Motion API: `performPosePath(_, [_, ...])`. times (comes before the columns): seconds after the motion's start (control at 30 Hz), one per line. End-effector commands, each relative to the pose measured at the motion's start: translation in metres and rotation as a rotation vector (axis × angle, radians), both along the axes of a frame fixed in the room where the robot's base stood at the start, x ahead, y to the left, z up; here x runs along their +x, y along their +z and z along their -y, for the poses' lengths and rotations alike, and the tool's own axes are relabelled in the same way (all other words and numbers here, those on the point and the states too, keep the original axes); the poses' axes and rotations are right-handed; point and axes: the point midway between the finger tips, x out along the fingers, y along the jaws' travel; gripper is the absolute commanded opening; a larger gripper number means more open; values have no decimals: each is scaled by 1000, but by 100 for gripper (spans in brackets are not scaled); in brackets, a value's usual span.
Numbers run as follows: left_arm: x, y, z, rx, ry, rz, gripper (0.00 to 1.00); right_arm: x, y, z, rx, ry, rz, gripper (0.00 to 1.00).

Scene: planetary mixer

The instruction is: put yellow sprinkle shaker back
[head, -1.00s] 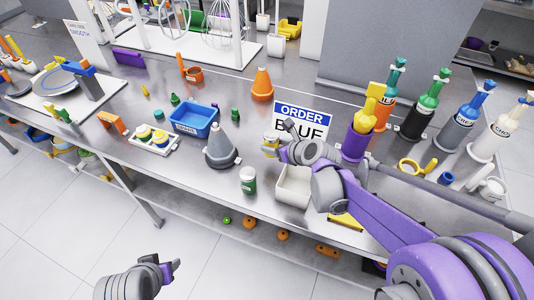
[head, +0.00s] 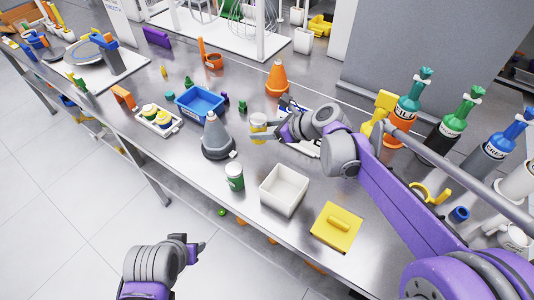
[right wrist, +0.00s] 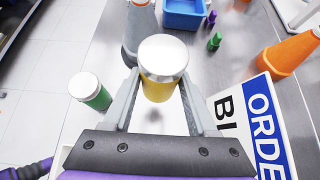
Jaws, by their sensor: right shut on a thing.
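The yellow sprinkle shaker (head: 258,132), with a pale lid, is between the fingers of my right gripper (head: 262,133). In the right wrist view the shaker (right wrist: 160,86) is upright and the right gripper (right wrist: 158,100) is shut on it. It is just right of the grey cone (head: 217,138). A white tray (head: 171,132) at the left holds small shakers with green and yellow bodies. A green shaker (head: 234,178) stands alone near the table's front edge. My left gripper (head: 196,249) is empty in front of the table; its finger gap is unclear.
A blue bin (head: 205,103) is behind the grey cone. An orange cone (head: 277,78) and the partly hidden order sign (right wrist: 255,125) stand beyond my right gripper. Tall bottles (head: 449,130) stand right.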

Motion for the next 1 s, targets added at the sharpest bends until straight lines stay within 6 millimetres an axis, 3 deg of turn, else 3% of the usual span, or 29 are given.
performPosePath(0.2, [-1,-4,0,0,0,-2,50,0,-42,0,0,0,0,0])
performPosePath(0.6, [-2,-8,0,0,0,-3,50,0,-88,0,0,-1,0,0])
performPosePath(1.0, [-2,-11,0,0,0,-5,50,0,-94,0,0,-1,-1,0])
